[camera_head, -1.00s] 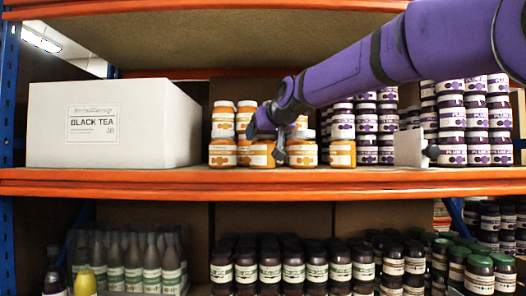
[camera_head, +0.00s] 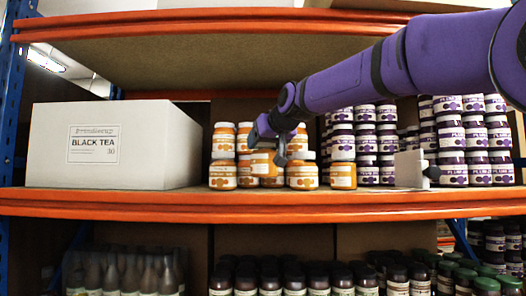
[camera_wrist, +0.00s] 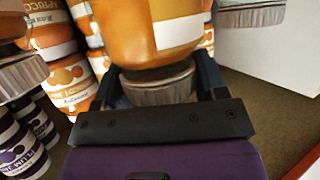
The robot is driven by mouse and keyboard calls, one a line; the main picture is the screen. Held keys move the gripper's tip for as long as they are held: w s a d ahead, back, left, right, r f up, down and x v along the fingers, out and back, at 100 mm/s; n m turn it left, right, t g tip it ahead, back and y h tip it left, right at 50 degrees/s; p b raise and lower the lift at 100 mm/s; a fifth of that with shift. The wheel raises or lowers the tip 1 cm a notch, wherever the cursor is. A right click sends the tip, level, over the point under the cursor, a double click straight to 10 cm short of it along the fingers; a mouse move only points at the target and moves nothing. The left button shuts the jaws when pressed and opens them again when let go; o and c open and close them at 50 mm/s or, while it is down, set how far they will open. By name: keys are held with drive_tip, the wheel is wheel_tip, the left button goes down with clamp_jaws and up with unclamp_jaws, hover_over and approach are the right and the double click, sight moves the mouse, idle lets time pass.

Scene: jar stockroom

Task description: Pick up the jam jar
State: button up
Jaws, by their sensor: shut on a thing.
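My gripper (camera_head: 281,148) is shut on an orange jam jar (camera_head: 262,164) at the front of the apricot jar group on the middle shelf. In the head view the held jar sits higher than the front jars beside it, and my fingers partly cover it. In the wrist view the held jar (camera_wrist: 160,25) fills the top middle, its ribbed metal lid between my two dark fingers (camera_wrist: 155,88). Other orange jars (camera_head: 302,176) stand close on both sides and behind.
A white black tea box (camera_head: 110,145) stands left on the orange-edged shelf (camera_head: 260,204). Stacked purple plum jars (camera_head: 366,140) and a small pale card (camera_head: 409,169) are at right. An upper shelf (camera_head: 200,72) lies overhead. Dark jars (camera_head: 290,280) fill the shelf below.

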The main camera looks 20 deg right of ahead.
drive_tip(key=s+r, duration=0.1)
drive_tip(key=s, duration=1.4)
drive_tip(key=shift+s+r, duration=0.2)
drive_tip(key=shift+r, duration=0.15)
drive_tip(key=shift+s, duration=0.1)
